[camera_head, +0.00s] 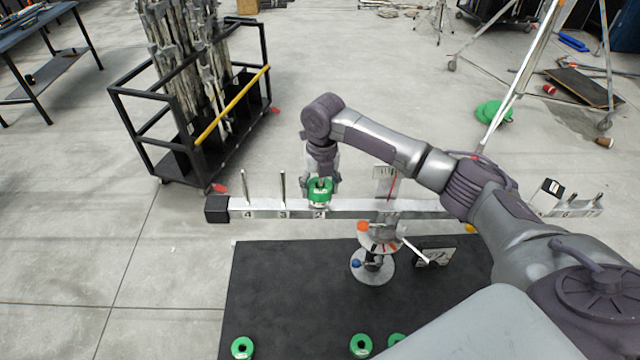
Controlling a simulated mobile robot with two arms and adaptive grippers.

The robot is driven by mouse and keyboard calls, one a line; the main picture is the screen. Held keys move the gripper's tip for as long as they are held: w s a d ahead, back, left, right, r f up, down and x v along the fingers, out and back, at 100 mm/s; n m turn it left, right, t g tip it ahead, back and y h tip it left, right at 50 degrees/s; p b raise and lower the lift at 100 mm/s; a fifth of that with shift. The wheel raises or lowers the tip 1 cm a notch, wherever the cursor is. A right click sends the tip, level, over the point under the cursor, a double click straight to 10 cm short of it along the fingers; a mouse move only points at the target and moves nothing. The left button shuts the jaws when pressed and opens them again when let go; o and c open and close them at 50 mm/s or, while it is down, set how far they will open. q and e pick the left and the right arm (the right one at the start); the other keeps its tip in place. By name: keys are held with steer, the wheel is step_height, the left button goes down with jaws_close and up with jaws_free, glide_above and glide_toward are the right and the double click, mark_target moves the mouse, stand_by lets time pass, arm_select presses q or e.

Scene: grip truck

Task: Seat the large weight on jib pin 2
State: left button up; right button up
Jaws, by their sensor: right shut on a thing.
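The large weight is a green ring (320,193) at the label 2 on the left part of the white jib beam (345,206). My right gripper (320,177) reaches down from above and is shut on it. The weight and gripper hide pin 2, so I cannot tell whether the ring is around the pin or touching the beam. Pin 3 (282,187) and pin 4 (244,186) stand bare and upright to the left. My left gripper is not in view.
The beam sits on a stand with a round base (373,267) on a black mat (290,290). Other green weights (242,347) (361,345) lie at the mat's front. A dark block (216,209) caps the beam's left end. A black cart (190,120) stands behind left.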

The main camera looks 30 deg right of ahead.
steer(key=shift+w+f+b, duration=0.1)
steer(key=shift+f+b, duration=0.3)
steer(key=shift+f, duration=0.55)
steer(key=shift+s+a+f, duration=0.1)
steer(key=shift+s+f, duration=0.2)
steer(key=o, duration=1)
steer(key=shift+o, duration=0.2)
steer(key=shift+f, duration=0.15)
steer(key=shift+r, duration=0.5)
steer(key=r, duration=1.2)
steer(key=shift+w+d, duration=0.1)
steer(key=shift+d, duration=0.2)
